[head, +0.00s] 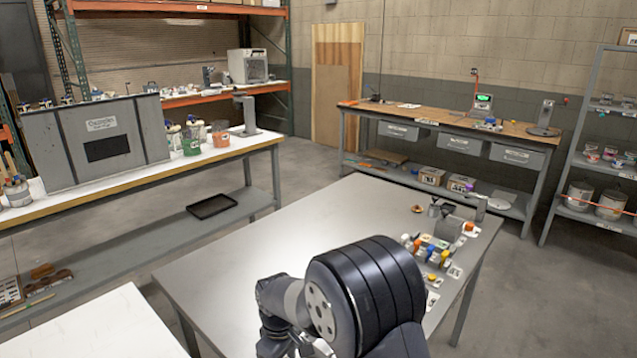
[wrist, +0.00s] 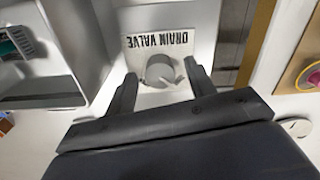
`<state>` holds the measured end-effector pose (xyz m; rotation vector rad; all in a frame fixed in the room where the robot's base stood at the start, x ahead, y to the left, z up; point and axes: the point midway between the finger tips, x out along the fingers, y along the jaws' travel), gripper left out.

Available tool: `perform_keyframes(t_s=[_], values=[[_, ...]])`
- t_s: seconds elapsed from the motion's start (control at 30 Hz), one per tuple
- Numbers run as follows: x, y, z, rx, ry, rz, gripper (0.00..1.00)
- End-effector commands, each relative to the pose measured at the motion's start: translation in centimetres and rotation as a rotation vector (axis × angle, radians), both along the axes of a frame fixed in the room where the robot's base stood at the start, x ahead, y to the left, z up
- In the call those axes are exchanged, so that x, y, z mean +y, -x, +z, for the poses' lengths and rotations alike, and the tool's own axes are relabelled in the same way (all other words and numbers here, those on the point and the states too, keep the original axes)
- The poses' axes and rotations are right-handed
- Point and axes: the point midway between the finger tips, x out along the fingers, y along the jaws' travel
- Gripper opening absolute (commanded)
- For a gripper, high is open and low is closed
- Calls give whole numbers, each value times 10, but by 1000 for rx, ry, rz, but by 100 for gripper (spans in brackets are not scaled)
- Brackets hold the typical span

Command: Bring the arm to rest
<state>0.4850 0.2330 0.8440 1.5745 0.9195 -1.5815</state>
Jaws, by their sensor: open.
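My gripper (wrist: 160,72) shows in the wrist view with its two dark fingers apart. I cannot tell whether the fingers touch the knob; no object is clearly held. In the head view my dark arm fills the lower middle, over the grey table (head: 240,262), and my gripper cannot be made out there.
Several small bottles with coloured caps (head: 432,252) stand on the table's right side. A workbench (head: 440,125) is behind, a grey cabinet (head: 105,150) on the left bench, and shelving (head: 600,165) at right. The table's left part is bare.

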Motion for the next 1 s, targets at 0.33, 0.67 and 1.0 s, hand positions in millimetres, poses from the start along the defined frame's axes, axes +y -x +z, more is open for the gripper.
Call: perform_keyframes(t_s=[0.33,0.67,1.0], values=[[1,-1,70,-7,-4,-1,52],[0,0,75,2,1,-1,52],[0,0,7,2,1,-2,52]])
